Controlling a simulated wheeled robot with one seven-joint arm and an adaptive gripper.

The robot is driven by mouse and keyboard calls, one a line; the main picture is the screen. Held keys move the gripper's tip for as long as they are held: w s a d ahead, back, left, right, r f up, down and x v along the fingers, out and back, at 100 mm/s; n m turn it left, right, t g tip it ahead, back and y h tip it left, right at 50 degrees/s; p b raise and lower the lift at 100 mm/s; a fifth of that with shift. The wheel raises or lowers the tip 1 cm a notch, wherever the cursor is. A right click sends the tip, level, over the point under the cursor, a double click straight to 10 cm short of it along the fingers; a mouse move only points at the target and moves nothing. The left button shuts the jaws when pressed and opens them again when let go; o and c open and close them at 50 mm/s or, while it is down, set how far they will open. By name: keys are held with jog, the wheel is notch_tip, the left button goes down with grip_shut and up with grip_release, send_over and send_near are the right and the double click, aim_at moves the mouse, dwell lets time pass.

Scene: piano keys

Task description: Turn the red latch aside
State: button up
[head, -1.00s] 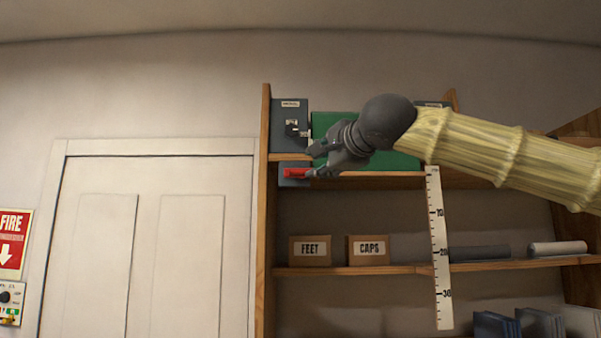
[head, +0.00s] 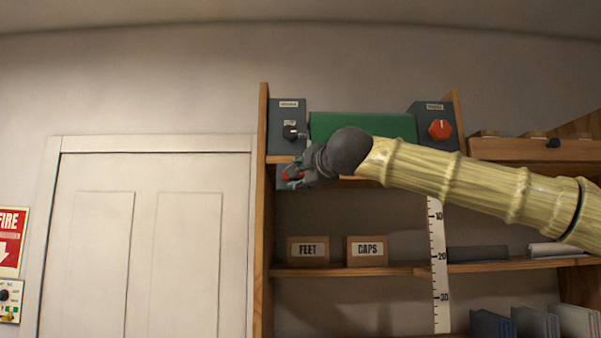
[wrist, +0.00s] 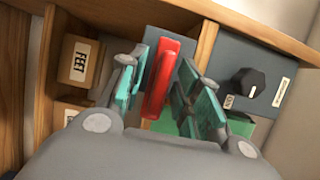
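The red latch (wrist: 161,75) sits on a grey plate (wrist: 200,62) in the wrist view, standing between my two fingers. My gripper (wrist: 165,82) is open around it, with one teal-padded finger on each side. A gap shows on the right finger's side. In the head view, only a bit of the red latch (head: 288,173) shows past my gripper (head: 289,177), below the upper shelf's left end.
A grey box with a black knob (head: 290,132) stands just above the latch. A green panel (head: 345,127) and a box with a red knob (head: 440,130) are to its right. The shelf's wooden side post (head: 263,200) is close on the left. FEET (head: 308,250) and CAPS (head: 367,251) boxes stand below.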

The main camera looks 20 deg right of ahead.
grip_shut()
